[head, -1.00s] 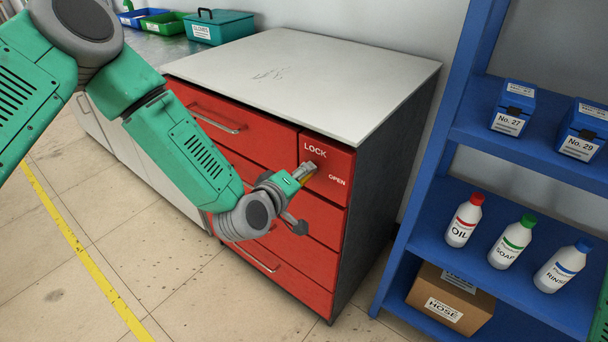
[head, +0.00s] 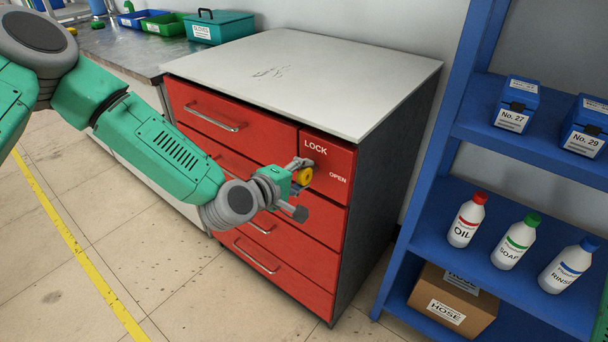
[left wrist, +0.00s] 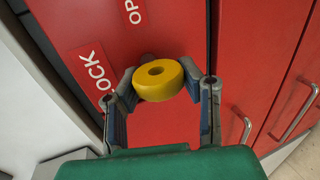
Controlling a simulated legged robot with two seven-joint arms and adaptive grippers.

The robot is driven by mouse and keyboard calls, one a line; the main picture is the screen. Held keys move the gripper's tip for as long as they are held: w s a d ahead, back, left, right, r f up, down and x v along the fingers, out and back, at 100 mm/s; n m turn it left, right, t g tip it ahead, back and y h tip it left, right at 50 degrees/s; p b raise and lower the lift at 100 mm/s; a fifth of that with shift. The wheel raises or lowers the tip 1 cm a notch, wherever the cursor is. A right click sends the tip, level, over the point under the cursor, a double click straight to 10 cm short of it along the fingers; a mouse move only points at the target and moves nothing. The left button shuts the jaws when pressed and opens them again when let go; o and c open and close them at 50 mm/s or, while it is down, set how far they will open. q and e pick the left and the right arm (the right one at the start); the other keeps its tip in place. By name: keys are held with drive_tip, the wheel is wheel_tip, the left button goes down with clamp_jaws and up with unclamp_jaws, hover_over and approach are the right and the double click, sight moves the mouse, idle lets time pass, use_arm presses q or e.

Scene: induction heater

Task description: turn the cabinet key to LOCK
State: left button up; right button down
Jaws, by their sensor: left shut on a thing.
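The red cabinet (head: 330,215) carries a LOCK label (head: 315,147) and an OPEN label (head: 338,177) on its upper right panel. The key (head: 306,176) has a round yellow head with a hole and sits at that panel, just below LOCK and left of OPEN. My left gripper (head: 305,172) is shut on the key head. In the left wrist view the key head (left wrist: 157,80) lies between the two fingertips, with a dark stem behind it meeting the red panel. The LOCK label (left wrist: 92,72) also shows there. My right gripper is out of view.
Red drawers with metal handles (head: 217,122) are left of and below the key. A blue shelf (head: 475,190) with bottles and boxes stands to the right. A workbench (head: 140,50) with bins is at the back left. Floor in front is clear.

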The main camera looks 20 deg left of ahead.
use_arm(q)
drive_tip(key=shift+s+a+f, duration=0.1)
drive_tip(key=shift+f, duration=0.1)
drive_tip(key=o, duration=1.2)
drive_tip(key=shift+a, duration=0.1)
drive_tip(key=shift+r, duration=0.1)
drive_tip(key=shift+a, duration=0.1)
drive_tip(key=v, duration=1.2)
